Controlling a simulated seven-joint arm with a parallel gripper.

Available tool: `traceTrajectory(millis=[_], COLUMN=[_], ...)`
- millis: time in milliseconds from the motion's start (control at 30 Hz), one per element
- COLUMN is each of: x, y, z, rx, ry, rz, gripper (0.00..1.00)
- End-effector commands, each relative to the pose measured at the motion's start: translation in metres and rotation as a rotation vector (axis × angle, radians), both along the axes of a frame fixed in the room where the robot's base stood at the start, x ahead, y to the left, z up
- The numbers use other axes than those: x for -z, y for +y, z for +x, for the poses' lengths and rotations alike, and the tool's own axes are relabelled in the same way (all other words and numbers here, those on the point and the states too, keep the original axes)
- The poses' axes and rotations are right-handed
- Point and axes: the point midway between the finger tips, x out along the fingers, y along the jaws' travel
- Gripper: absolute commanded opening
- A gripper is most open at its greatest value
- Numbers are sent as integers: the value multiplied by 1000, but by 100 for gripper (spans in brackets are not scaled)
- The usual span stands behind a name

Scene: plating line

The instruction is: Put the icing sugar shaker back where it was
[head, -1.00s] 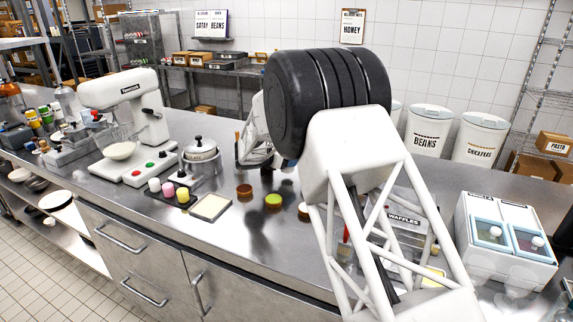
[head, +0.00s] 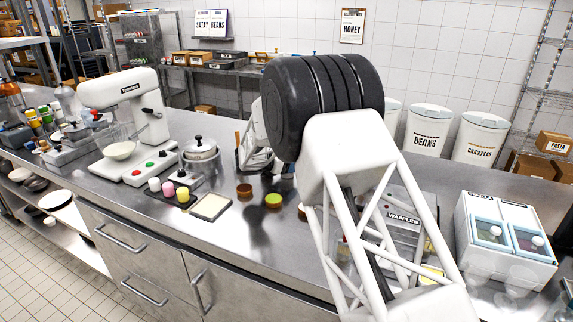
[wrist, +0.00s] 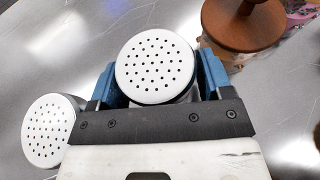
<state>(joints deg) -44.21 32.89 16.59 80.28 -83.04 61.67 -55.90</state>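In the wrist view, a shaker with a white round lid full of small holes (wrist: 155,67) sits between the blue fingers of my gripper (wrist: 157,78). The fingers flank it closely and appear shut on it; its body and any label are hidden below the lid. A second shaker with a similar white holed lid (wrist: 50,130) stands just left of the gripper, looking smaller and lower. No label shows to tell which holds icing sugar. In the head view, my arm's black joint hides most of the gripper and the held shaker.
A brown round thing with a knob (wrist: 243,22) is close, upper right in the wrist view. In the head view, small brown (head: 244,190) and green-topped (head: 273,200) items, a mixer (head: 130,110), a waffle maker (head: 400,225) and a white two-lidded box (head: 505,240) stand on the steel counter (head: 235,235).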

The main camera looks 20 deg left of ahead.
Motion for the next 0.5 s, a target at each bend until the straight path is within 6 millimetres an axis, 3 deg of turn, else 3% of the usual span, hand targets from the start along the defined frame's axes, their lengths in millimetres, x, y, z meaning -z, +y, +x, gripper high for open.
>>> traceTrajectory(millis=[267, 500], x=[-4, -15], y=[2, 13], z=[-3, -24], rx=[0, -1], ry=[0, -1], rz=[-1, 2], gripper=[73, 73])
